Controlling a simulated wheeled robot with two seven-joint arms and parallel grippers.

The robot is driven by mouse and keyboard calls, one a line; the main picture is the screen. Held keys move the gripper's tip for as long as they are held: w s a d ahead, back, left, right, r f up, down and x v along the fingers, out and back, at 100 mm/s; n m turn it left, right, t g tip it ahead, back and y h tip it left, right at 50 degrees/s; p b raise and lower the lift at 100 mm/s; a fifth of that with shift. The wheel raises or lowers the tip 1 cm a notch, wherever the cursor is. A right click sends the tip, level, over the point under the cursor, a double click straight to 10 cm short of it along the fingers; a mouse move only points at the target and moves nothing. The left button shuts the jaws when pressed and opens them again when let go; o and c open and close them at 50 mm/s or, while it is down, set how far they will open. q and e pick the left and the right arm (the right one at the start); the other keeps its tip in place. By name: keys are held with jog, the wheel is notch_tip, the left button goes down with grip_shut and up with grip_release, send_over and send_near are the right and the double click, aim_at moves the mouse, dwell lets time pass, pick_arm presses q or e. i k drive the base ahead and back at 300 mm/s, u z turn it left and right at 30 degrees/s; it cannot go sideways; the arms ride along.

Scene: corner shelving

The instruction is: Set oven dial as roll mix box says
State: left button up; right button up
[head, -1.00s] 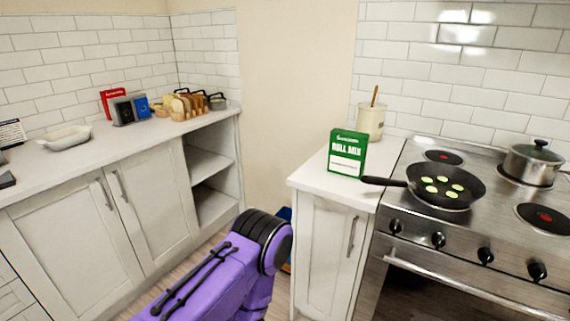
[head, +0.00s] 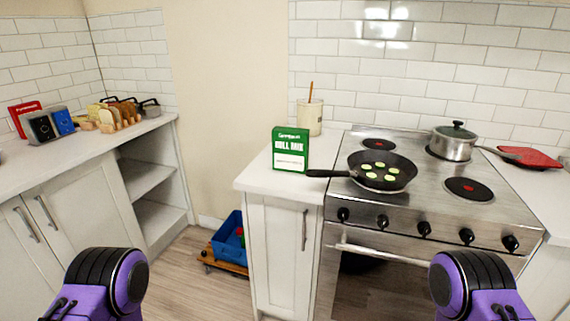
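The green roll mix box (head: 290,150) stands upright on the white counter left of the stove, its printed front facing me. Its small print is too small to read. The steel oven (head: 420,235) has a row of several black dials along its front panel, from the leftmost dial (head: 343,214) to the rightmost dial (head: 510,243). Their settings are too small to tell. Parts of my two purple arms show at the bottom left and bottom right. Neither gripper is in view.
A black frying pan (head: 382,172) with green slices sits on the cooktop, its handle pointing left. A steel pot (head: 454,143) stands behind it, near a red cloth-like item (head: 524,157). A blue crate (head: 228,238) on a wheeled board sits on the floor left of the cabinet. Floor ahead is clear.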

aim_at(511, 243)
jog(key=k, duration=1)
jog(key=z, duration=2.1)
jog(key=i, duration=1.4)
